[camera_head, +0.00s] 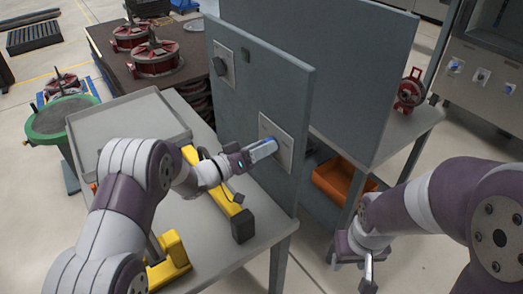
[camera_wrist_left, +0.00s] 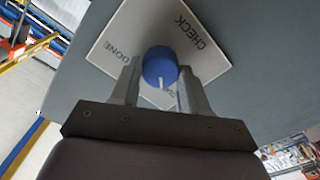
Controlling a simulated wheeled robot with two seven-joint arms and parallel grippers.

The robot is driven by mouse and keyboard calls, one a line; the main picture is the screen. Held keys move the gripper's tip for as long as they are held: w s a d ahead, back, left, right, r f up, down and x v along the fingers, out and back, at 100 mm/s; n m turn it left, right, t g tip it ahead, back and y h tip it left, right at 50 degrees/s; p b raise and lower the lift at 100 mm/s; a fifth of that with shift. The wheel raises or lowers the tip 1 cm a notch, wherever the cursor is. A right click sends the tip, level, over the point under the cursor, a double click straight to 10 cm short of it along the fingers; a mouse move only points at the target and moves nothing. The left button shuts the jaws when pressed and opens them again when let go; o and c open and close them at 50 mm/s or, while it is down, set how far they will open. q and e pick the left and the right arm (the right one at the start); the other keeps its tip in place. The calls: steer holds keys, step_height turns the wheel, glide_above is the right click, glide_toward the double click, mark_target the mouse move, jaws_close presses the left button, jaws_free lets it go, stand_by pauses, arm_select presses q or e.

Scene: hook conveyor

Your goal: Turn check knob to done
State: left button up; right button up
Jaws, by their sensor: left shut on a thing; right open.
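The check knob (camera_wrist_left: 160,66) is blue and round, with a white mark on its face. It sits on a white plate (camera_wrist_left: 112,42) that reads CHECK and DONE, with a third label partly hidden. In the left wrist view the mark points toward the bottom of the picture, near the hidden label, away from DONE. My left gripper (camera_wrist_left: 158,80) has a finger on each side of the knob and is shut on it. In the head view this plate (camera_head: 286,153) is on a grey upright panel (camera_head: 265,85). My right gripper (camera_head: 367,276) is open at the lower right, away from the panel.
A dark round knob (camera_head: 223,66) sits on another plate higher on the panel. A grey tray (camera_head: 125,117) and yellow parts (camera_head: 168,262) are on the table below my left arm. An orange bin (camera_head: 340,182) is behind the panel. A red part (camera_head: 410,90) is further right.

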arm_select(q)
steer(key=shift+s+d+f+m+b, duration=0.1)
steer(key=shift+m+b, duration=4.75)
steer(key=shift+m, duration=0.6)
steer(key=shift+s+f+m+b, duration=0.1)
steer(key=shift+m+b, duration=4.75)
steer(key=shift+m, duration=0.6)
steer(key=shift+r, duration=0.1)
steer(key=o, duration=1.1)
steer(key=shift+c, duration=0.2)
steer(key=v, duration=0.7)
steer(key=shift+a, duration=0.2)
